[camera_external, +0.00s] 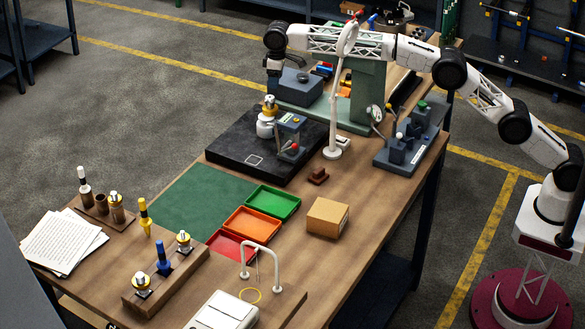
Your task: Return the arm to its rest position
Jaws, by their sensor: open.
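My arm reaches in from its maroon base at the lower right, across the top of the picture. My gripper (271,91) hangs down at the far end of the arm, over the black slab. It is open, close above a gold-topped part (269,105) on a silvery round holder (265,126). The fingertips are small here, and I cannot tell whether they touch the part. A small grey fixture (290,130) with a red ball knob stands just right of the holder.
A white post (334,120) and a green-grey machine (366,90) stand close right of my gripper. Green (272,201), orange (252,222) and red (226,243) trays, a cardboard box (327,217) and a wooden rack (190,275) occupy the bench front. The green mat (195,205) looks clear.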

